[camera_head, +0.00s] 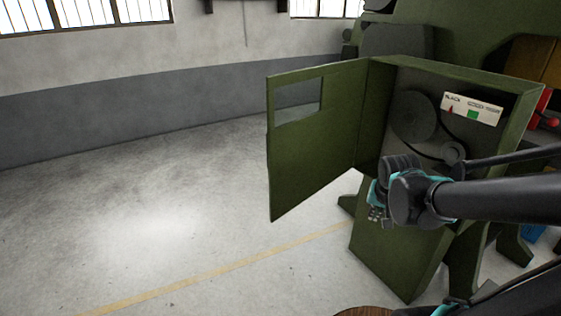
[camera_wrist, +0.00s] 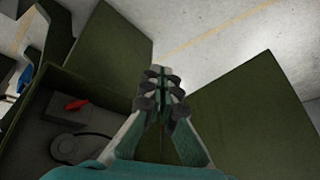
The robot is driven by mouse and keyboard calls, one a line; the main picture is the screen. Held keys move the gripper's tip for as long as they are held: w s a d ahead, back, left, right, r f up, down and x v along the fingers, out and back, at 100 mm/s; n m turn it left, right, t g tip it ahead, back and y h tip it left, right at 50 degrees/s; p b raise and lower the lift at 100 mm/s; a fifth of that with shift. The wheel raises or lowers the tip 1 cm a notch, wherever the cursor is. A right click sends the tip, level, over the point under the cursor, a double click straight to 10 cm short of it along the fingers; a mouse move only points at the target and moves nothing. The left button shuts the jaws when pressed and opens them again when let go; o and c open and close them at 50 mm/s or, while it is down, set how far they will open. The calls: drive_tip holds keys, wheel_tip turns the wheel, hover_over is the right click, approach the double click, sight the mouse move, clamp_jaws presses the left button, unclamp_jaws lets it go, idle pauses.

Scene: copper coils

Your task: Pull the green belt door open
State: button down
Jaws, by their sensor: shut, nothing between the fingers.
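The green belt door (camera_head: 312,150) stands wide open in the head view, swung out to the left of the green housing (camera_head: 445,62). It has a small rectangular window near its top. In the wrist view a large green panel that looks like the door (camera_wrist: 250,115) fills the right side. The belt and pulleys (camera_head: 415,116) show inside the open housing. My gripper (camera_head: 378,212) is in front of the housing's lower opening, right of the door and apart from it in the head view. In the wrist view my gripper (camera_wrist: 163,88) has its fingers together, with nothing between them.
A white label plate (camera_head: 472,109) with a red and a green mark is inside the housing. A red knob (camera_head: 545,112) is on the machine at the right. The concrete floor left of the door is clear, with a yellow line (camera_head: 215,270) across it.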

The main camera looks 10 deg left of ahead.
drive_tip(key=w+a+r+m+t+y, duration=0.15)
drive_tip(key=a+r, duration=0.25)
drive_tip(key=a, duration=0.5)
drive_tip(key=w+a+r+m, duration=0.1)
drive_tip(key=w+a+r, duration=0.25)
drive_tip(key=a, duration=0.55)
drive_tip(key=w+a+r+m+y, duration=0.15)
drive_tip(key=a+r, duration=0.35)
drive_tip(key=a, duration=0.5)
approach(279, 168)
wheel_tip(279, 168, down, 3)
drive_tip(key=d, duration=0.2)
drive_tip(key=a, duration=0.1)
drive_tip(key=w+a, duration=0.1)
drive_tip(key=a, duration=0.1)
drive_tip(key=shift+w+f+n+h, duration=0.2)
drive_tip(key=shift+w+n+h, duration=0.1)
drive_tip(key=shift+n, duration=0.1)
drive_tip(key=shift+w+a, duration=0.25)
drive_tip(key=shift+a, duration=0.05)
drive_tip(key=w+a+m+h, duration=0.2)
drive_tip(key=w+a+m, duration=0.1)
drive_tip(key=w+a, duration=0.6)
drive_tip(key=a, duration=0.3)
drive_tip(key=shift+w+a+t, duration=0.15)
drive_tip(key=shift+a+t, duration=0.2)
